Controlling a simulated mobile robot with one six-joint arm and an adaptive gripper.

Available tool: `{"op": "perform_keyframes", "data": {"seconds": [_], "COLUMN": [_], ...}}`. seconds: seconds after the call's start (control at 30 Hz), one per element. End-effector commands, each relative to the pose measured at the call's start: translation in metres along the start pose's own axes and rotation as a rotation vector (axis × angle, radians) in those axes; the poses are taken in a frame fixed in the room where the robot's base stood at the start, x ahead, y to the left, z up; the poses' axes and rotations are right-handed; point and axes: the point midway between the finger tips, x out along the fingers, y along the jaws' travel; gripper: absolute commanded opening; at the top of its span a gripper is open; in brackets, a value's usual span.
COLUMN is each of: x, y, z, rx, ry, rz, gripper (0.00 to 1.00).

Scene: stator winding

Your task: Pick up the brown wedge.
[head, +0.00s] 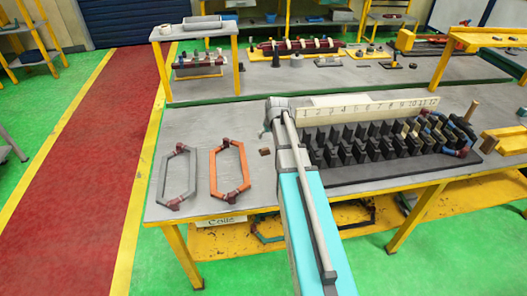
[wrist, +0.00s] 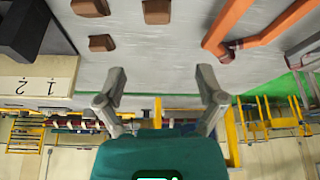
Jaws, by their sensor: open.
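Three small brown wedges lie on the grey tabletop in the wrist view: one at the top left (wrist: 90,7), one at the top middle (wrist: 157,11) and one below them (wrist: 102,43). In the head view one small brown block (head: 265,151) shows just left of my arm; the others cannot be made out there. My gripper (wrist: 161,80) is open, its two fingers spread wide with nothing between them. The wedges are apart from the fingers. In the head view my arm hides much of the gripper.
An orange coil frame (head: 229,170) and a grey one (head: 177,177) lie on the table left of the block. Right of my arm stand a black slotted rack (head: 400,175) and a numbered board (head: 366,112). Bare tabletop surrounds the block on its left.

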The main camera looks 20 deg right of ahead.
Motion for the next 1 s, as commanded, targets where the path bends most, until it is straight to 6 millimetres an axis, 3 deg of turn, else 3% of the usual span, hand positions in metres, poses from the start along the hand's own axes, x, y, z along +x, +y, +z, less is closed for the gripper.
{"op": "perform_keyframes", "data": {"seconds": [0.27, 1.0], "x": [0.011, 0.072], "y": [0.006, 0.008], "z": [0.002, 0.002], "rx": [0.008, 0.009], "ry": [0.0, 0.0], "rz": [0.003, 0.004], "gripper": [0.89, 0.89]}}
